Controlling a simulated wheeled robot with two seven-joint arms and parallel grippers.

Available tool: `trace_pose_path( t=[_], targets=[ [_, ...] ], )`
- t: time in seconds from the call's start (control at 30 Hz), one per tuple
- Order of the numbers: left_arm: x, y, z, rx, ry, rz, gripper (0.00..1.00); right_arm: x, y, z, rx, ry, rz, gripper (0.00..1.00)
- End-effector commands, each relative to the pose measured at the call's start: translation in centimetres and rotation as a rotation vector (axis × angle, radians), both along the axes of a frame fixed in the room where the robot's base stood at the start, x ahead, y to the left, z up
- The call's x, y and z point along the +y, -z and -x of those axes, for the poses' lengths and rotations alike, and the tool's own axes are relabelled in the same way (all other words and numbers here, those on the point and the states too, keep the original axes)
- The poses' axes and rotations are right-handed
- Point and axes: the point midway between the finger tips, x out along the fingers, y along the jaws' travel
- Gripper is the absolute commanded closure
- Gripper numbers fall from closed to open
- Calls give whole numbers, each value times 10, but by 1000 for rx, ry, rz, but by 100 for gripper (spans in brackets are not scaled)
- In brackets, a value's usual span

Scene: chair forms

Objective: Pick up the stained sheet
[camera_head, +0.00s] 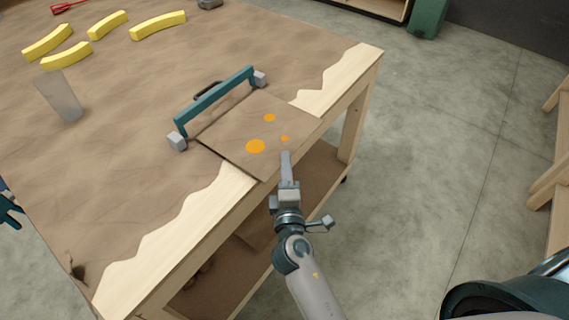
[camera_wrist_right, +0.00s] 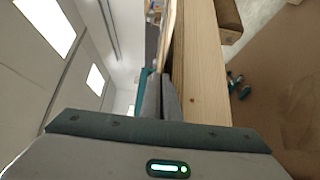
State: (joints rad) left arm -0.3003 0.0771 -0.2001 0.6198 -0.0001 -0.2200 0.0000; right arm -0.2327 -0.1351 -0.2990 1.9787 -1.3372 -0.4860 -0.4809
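The stained sheet (camera_head: 228,133) is a flat brown square with several orange spots. It lies at the near right edge of the table, its near edge reaching over the pale wooden border. My right gripper (camera_head: 286,158) is at the sheet's near right edge, one finger showing over it. In the right wrist view the fingers (camera_wrist_right: 161,98) are close together, with the sheet's thin edge (camera_wrist_right: 166,45) running from between their tips. They look shut on it; the lower finger is hidden in the head view.
A teal bar (camera_head: 215,100) with grey end blocks stands along the sheet's far side. Several yellow curved blocks (camera_head: 158,25) and a grey translucent cylinder (camera_head: 60,96) sit farther left on the brown-covered table (camera_head: 110,160). Open concrete floor (camera_head: 430,150) lies to the right.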

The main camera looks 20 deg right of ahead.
Motion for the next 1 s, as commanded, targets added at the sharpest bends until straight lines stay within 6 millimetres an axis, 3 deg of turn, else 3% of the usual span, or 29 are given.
trace_pose_path(
  t=[0.13,0.5,0.73,1.0],
  targets=[
    [1,-6,0,1,0,-1,71,-2,-27,0,-4,1,-1,100],
    [4,-12,0,1,2,-4,71,-73,-67,-8,-5,1,4,100],
    [4,-10,0,0,1,-3,71,-104,-84,-12,-3,1,3,100],
    [4,-10,0,0,1,-3,71,-116,-91,-13,-1,1,1,100]
  ],
)
